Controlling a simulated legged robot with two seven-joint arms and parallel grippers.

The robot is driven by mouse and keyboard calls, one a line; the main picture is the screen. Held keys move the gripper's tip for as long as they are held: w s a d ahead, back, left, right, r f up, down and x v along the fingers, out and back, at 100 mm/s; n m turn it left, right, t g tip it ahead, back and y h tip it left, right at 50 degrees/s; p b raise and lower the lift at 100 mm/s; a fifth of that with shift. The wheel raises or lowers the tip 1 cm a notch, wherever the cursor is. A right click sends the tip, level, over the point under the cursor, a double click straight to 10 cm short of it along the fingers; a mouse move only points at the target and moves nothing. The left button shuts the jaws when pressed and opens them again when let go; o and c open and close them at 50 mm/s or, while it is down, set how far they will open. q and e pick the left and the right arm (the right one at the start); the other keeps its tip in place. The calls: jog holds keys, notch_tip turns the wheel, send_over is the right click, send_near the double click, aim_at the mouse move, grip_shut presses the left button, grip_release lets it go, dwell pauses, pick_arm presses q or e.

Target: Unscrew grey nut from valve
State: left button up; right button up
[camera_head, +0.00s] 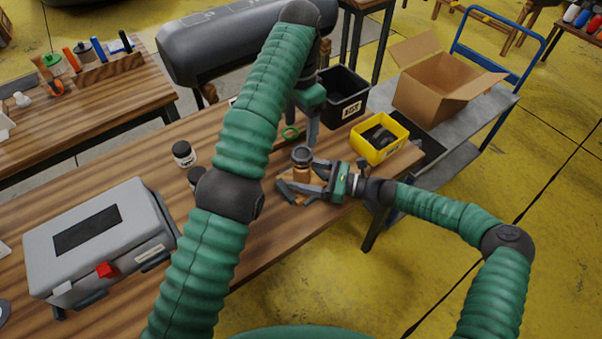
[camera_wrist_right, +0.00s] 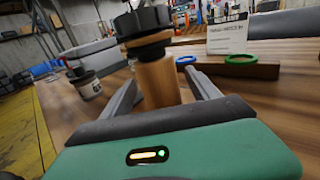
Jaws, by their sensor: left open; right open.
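The dark grey valve part (camera_head: 302,154) sits on top of an upright wooden post (camera_head: 301,173) near the table's front edge. In the right wrist view it is a dark knobbed piece (camera_wrist_right: 143,20) above a tan collar on the post (camera_wrist_right: 157,80). I cannot tell the nut from the valve. My right gripper (camera_head: 298,179) is open, its fingers on either side of the post below the valve; contact is not clear. My left gripper (camera_head: 309,137) is open and points down just above and behind the valve; my left arm partly hides it.
A yellow bin (camera_head: 380,152) with dark parts and a black bin (camera_head: 342,108) stand at the table's right end. A green ring (camera_head: 291,132) is behind the post. A grey case (camera_head: 140,218) and a small jar (camera_head: 183,153) are left. A cardboard box (camera_head: 440,88) sits on a cart.

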jog(key=shift+d, duration=0.3)
jog(key=c, duration=0.5)
grip_shut()
jog(key=shift+o, duration=2.4)
grip_release()
jog(key=shift+w+a, duration=0.1)
jog(key=shift+a, duration=0.1)
jog(key=shift+d, duration=0.1)
